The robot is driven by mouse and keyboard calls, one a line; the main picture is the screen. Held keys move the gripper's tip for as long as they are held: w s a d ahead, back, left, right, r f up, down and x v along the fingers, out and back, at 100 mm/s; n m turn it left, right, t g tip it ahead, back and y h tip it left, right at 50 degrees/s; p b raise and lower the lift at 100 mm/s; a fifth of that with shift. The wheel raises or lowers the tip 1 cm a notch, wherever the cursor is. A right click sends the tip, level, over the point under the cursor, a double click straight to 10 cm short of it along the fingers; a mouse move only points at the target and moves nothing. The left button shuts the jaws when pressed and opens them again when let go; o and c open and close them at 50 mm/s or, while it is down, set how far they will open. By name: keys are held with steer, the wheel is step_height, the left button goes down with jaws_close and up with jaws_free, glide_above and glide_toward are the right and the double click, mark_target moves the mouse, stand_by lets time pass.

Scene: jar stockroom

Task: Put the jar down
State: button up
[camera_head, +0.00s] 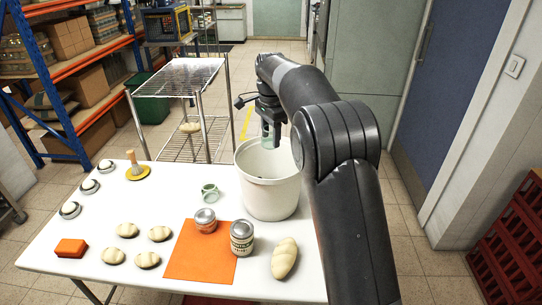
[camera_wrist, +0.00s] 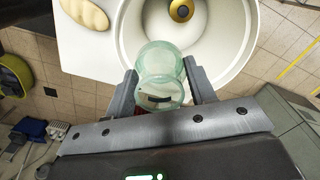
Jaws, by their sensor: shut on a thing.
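My gripper (camera_head: 268,142) is shut on a pale green, see-through jar (camera_wrist: 160,62). It holds the jar over the mouth of a white bucket (camera_head: 268,200), which stands on the white table (camera_head: 90,232). In the wrist view the jar sits between the two fingers (camera_wrist: 160,78), with the bucket's rim (camera_wrist: 122,30) around and beyond it. A round gold-coloured thing (camera_wrist: 181,10) lies inside the bucket. I cannot tell how far the jar is above the bucket's floor. In the head view, part of the jar is hidden by my gripper.
Several pale loaves (camera_head: 285,258), an orange block (camera_head: 71,248) and a small green ring-like thing (camera_head: 209,191) lie about. A wire rack (camera_head: 182,78) stands behind.

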steer(key=shift+m, duration=0.4)
steer(key=d+f, duration=0.1)
steer(key=f, duration=0.8)
steer(key=w+d+f, duration=0.1)
steer(key=f, duration=1.9)
steer(key=shift+w+d, duration=0.35)
steer(key=shift+d, duration=0.05)
steer(key=shift+f, duration=0.2)
steer(key=o, duration=1)
steer(key=shift+r, duration=0.1)
step_height(320, 180, up, 12)
steer(key=shift+r, duration=0.1)
